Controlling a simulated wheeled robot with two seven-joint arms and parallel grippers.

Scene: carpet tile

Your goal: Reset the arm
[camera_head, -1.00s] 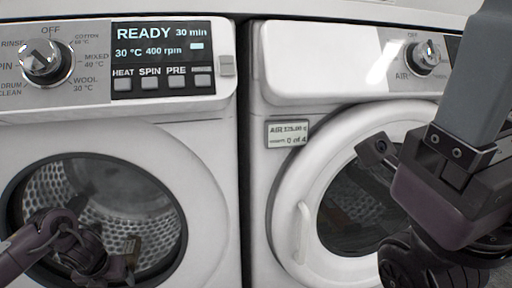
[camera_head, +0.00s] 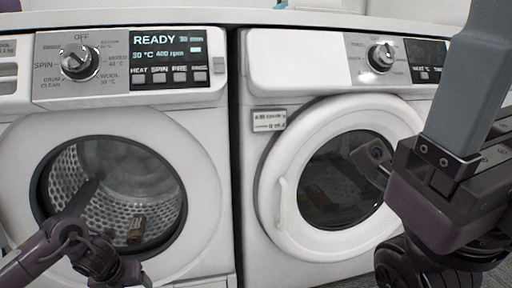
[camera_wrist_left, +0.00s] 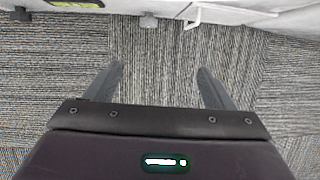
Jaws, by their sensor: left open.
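My left arm (camera_head: 95,258) reaches in at the lower left of the head view, in front of the left machine; its fingers are not clear there. In the left wrist view my left gripper (camera_wrist_left: 160,68) is open and empty, its two grey fingers spread above the carpet (camera_wrist_left: 160,85). My right gripper's purple body (camera_head: 440,205) fills the right edge of the head view, in front of the right machine. One grey finger points up out of the picture, so its opening cannot be judged.
A washer (camera_head: 215,130) with a READY display stands left; a small brownish item (camera_head: 136,230) lies in its drum. A second machine (camera_head: 258,185) stands right, its round door (camera_head: 290,165) shut. A worktop (camera_head: 230,18) runs above both. Carpet between the left fingers is clear.

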